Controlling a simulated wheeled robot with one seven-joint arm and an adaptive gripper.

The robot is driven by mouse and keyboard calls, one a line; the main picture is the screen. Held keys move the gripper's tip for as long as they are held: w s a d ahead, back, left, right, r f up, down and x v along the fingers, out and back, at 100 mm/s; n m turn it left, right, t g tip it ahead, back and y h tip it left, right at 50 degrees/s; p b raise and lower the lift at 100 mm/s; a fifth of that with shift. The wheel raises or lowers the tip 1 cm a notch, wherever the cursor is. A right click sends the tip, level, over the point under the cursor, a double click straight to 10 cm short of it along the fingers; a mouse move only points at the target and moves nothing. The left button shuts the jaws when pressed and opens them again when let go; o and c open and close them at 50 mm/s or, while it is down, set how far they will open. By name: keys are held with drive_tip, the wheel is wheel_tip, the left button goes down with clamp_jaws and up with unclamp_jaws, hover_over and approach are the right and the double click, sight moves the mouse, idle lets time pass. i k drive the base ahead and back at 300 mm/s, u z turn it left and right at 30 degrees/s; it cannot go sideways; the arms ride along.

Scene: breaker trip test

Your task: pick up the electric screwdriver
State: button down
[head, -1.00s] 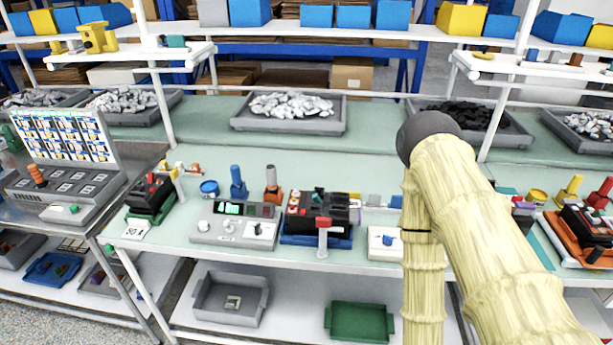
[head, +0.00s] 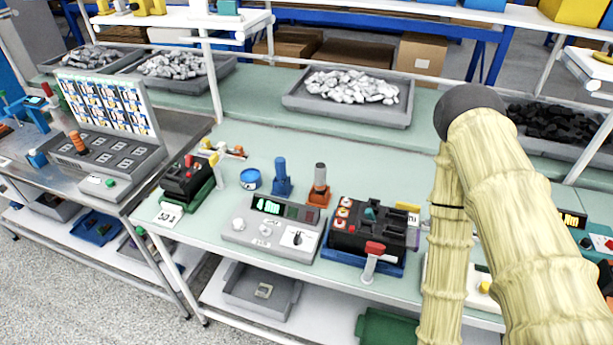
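I cannot tell for sure which thing is the electric screwdriver. Two upright handles stand in holders at the middle of the green bench top: a blue one in a blue holder (head: 281,177) and a grey one in an orange holder (head: 318,186). A tool with a red head and pale grey handle (head: 372,260) shows at the front of a black breaker unit in a blue tray (head: 345,251). My arm covers the bench at right. My gripper is out of the picture below, so its fingers are hidden.
A grey test box with a green display (head: 268,228) stands in front of the holders. A blue tape roll (head: 250,179) and a black-and-green breaker unit (head: 187,180) stand to the left. A grey tray of pale parts (head: 347,113) is behind. The bench between is clear.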

sight(320, 167)
drive_tip(key=z, duration=3.65)
drive_tip(key=k, duration=0.9)
drive_tip(key=u, duration=1.7)
drive_tip(key=i, duration=0.5)
drive_tip(key=z, duration=0.05)
